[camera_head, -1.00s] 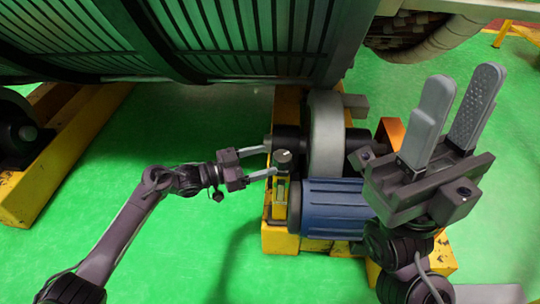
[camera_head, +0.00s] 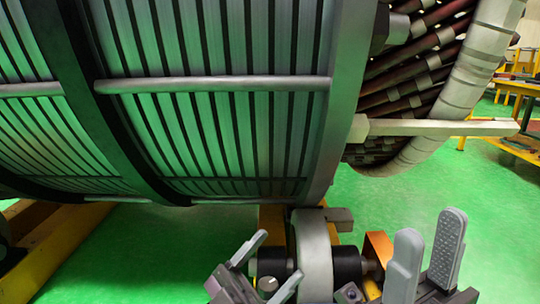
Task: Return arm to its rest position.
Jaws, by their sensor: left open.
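My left gripper (camera_head: 265,267) is at the bottom middle of the head view. Its two grey fingers are spread and point up and to the right, with nothing between them. It appears in front of a dark roller shaft; I cannot tell whether they touch. My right gripper (camera_head: 428,238) is at the bottom right, with its two grey fingers upright, apart and empty. Both arms behind the grippers are mostly cut off by the lower picture edge. The large stator (camera_head: 215,120) fills the upper left, with coil windings (camera_head: 425,80) at its right end.
A grey roller wheel (camera_head: 312,255) on a yellow stand sits under the stator, between my grippers. An orange plate (camera_head: 378,247) is beside it. A pale bar (camera_head: 440,128) sticks out right from the stator. Yellow beams (camera_head: 60,250) lie lower left.

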